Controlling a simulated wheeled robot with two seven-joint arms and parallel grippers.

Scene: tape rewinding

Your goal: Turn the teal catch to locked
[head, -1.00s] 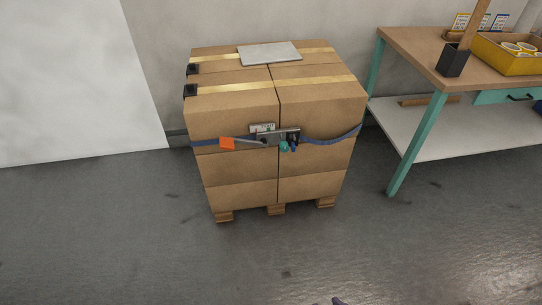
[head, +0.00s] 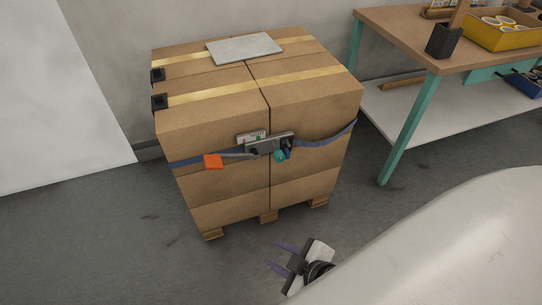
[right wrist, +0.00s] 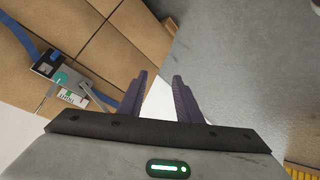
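The teal catch (head: 280,156) is a small round knob on the grey ratchet buckle (head: 268,144) on the front of the strapped boxes. In the right wrist view the teal catch (right wrist: 61,77) shows at the upper left, on the buckle (right wrist: 50,68). My right gripper (head: 281,257) is below and in front of the boxes, apart from the catch. Its two purple fingers (right wrist: 160,82) are spread with nothing between them. My left gripper is not in view.
The stacked cardboard boxes (head: 215,185) stand on a wooden pallet (head: 268,216), with a blue strap (head: 325,139) around them. A workbench (head: 400,50) with teal legs stands at the right. Grey floor (head: 120,240) is clear in front and at left.

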